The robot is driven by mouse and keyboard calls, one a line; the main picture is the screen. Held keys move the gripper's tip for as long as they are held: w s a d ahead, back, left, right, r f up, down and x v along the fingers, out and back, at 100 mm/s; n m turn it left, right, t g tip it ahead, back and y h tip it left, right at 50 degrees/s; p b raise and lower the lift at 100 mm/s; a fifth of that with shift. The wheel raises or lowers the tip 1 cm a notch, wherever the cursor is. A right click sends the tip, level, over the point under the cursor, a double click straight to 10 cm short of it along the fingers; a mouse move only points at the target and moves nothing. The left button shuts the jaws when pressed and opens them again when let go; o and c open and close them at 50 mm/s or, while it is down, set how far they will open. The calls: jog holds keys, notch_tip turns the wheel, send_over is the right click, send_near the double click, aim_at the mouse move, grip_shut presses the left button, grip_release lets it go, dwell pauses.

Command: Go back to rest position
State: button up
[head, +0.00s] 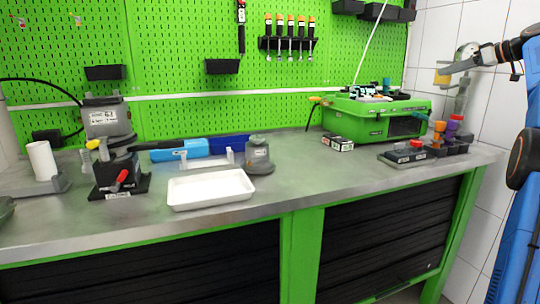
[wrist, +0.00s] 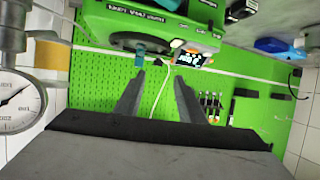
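My gripper (head: 447,68) is raised above the right end of the bench, with its fingers pointing left in the head view. In the wrist view, the two grey fingers of my gripper (wrist: 160,76) stand apart with nothing held between them. My blue arm stands at the right edge of the head view. The gripper is clear of the bench top and of the green case (head: 375,118) below and left of it.
A pressure gauge (wrist: 20,105) on piping is close beside the gripper. The metal bench (head: 300,175) carries a white tray (head: 210,188), a grey pump-like unit (head: 258,156) and a dark rack (head: 450,145). Tools hang on the green pegboard (head: 180,55).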

jog(key=s+a+f+m+g+h, duration=0.1)
jog(key=s+a+f+m, duration=0.15)
jog(key=a, duration=0.55)
jog(key=s+a+f+m+g+h, duration=0.1)
jog(key=s+a, duration=0.3)
jog(key=a, duration=0.4)
jog(key=s+a+f+m+g+h, duration=0.1)
jog(key=s+a+f+m+g, duration=0.1)
jog(key=s+a+f, duration=0.9)
jog(key=s+a+f+g+h, duration=0.1)
jog(key=s+a+f, duration=0.3)
jog(key=s+f, duration=1.1)
jog(key=s+a+f+m+g+h, duration=0.1)
jog(key=s+a+f+h, duration=0.2)
jog(key=s+f, duration=1.3)
jog(key=s+a, duration=0.1)
jog(key=s, duration=0.5)
jog(key=shift+s+a, duration=0.3)
jog(key=shift+a, duration=0.1)
jog(key=shift+r, duration=0.1)
jog(key=shift+c, duration=0.6)
